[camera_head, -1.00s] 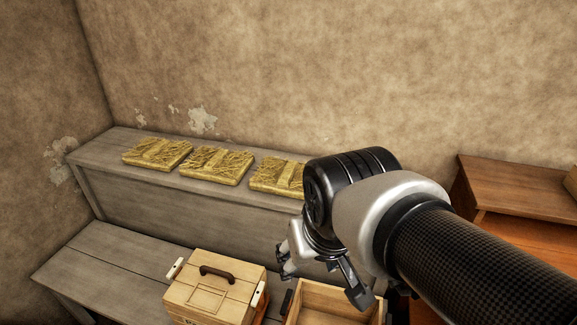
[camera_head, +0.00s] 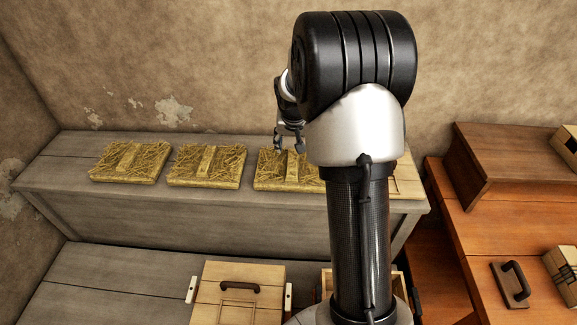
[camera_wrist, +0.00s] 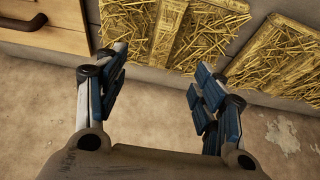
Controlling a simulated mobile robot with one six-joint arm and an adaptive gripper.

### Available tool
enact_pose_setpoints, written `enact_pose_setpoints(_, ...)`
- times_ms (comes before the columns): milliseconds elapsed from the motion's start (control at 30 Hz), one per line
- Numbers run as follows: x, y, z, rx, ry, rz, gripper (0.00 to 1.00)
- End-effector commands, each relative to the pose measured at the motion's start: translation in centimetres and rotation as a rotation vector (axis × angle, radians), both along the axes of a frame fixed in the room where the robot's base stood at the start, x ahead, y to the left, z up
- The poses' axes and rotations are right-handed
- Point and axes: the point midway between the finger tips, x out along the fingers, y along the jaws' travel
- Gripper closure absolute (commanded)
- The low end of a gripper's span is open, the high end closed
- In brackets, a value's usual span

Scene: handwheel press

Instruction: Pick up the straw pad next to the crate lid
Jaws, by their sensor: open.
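The straw pad next to the crate lid (camera_head: 275,176) is the right-hand one of three yellow pads on the grey raised shelf. My arm hides its right part in the head view. In the wrist view this pad (camera_wrist: 135,22) is at the top, just beyond my fingers. The crate lid (camera_head: 404,184) is light wood, mostly behind my arm; its dark handle shows in the wrist view on the lid (camera_wrist: 58,38) at top left. My gripper (camera_head: 289,147) is open and empty, pointing down over the pad's back edge; it also shows in the wrist view (camera_wrist: 160,65).
Two more straw pads, the middle one (camera_head: 207,167) and the left one (camera_head: 130,162), lie along the shelf (camera_head: 60,180). A lidded wooden crate (camera_head: 240,275) stands on the lower bench (camera_head: 120,290). An orange-brown table (camera_head: 480,220) is at right. The wall is close behind the shelf.

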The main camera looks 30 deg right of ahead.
Motion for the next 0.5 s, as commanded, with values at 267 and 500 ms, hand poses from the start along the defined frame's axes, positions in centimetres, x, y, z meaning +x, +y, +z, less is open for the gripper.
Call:
enact_pose_setpoints(267, 1.8, -1.4, -5.8, 0.0, 0.002, 0.001, 0.37)
enact_pose_setpoints(500, 2.5, -1.9, -7.6, 0.0, 0.0, 0.001, 0.37)
